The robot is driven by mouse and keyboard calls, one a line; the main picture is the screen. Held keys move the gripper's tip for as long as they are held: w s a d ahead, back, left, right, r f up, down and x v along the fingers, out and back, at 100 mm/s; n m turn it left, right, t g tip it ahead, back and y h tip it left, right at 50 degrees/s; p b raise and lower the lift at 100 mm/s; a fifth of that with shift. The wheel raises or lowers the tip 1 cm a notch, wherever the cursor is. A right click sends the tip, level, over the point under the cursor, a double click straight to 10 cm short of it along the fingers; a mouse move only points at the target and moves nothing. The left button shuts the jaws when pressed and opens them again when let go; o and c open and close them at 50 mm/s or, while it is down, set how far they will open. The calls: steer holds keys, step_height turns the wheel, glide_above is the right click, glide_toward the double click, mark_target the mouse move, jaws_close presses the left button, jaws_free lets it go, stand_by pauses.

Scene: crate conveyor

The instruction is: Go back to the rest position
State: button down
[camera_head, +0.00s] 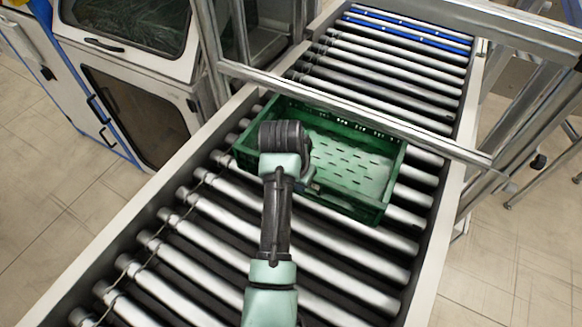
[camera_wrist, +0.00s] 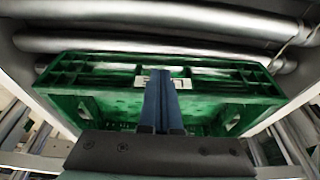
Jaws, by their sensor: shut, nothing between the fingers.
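A green plastic crate (camera_head: 352,207) sits on the roller conveyor in the head view, with a perforated floor and no contents that I can see. My arm reaches over its near left part and hides that part of the crate. My gripper shows in the wrist view as two blue fingers (camera_wrist: 162,84) pressed together, with nothing between them. The fingers lie in front of the crate wall (camera_wrist: 222,85), which bears a small white label (camera_wrist: 180,83). I cannot tell whether the fingertips touch the crate. In the head view the fingers are mostly hidden by my wrist.
The roller conveyor (camera_head: 330,258) runs from the near left to the far right between pale side rails (camera_head: 150,205). A metal frame bar (camera_head: 400,133) crosses above the crate's far side. Cabinets (camera_head: 135,75) stand at the left. Near rollers are bare.

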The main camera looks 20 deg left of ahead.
steer(key=v, duration=0.8)
steer(key=shift+r+b, duration=0.25)
steer(key=shift+b, duration=0.2)
steer(key=w+d+r+t+y, duration=0.1)
steer(key=w+d+r+t, duration=0.2)
steer(key=r, duration=0.6)
steer(key=w+r+n+t, duration=0.1)
steer(key=w+r+t, duration=0.1)
steer(key=r+t, duration=0.5)
steer(key=w+d+r+t+y, duration=0.1)
steer(key=w+d+r+t, duration=0.15)
steer(key=r, duration=0.75)
steer(key=s+d+r+t, duration=0.3)
steer(key=s+r+t, duration=0.2)
steer(key=s+r, duration=0.4)
steer(key=s+d+r+n+t+h, duration=0.1)
steer(key=s+d+r+t, duration=0.2)
steer(key=r, duration=1.4)
steer(key=s+t, duration=0.3)
steer(key=s, duration=0.3)
steer(key=shift+r, duration=0.25)
steer(key=shift+t, duration=0.25)
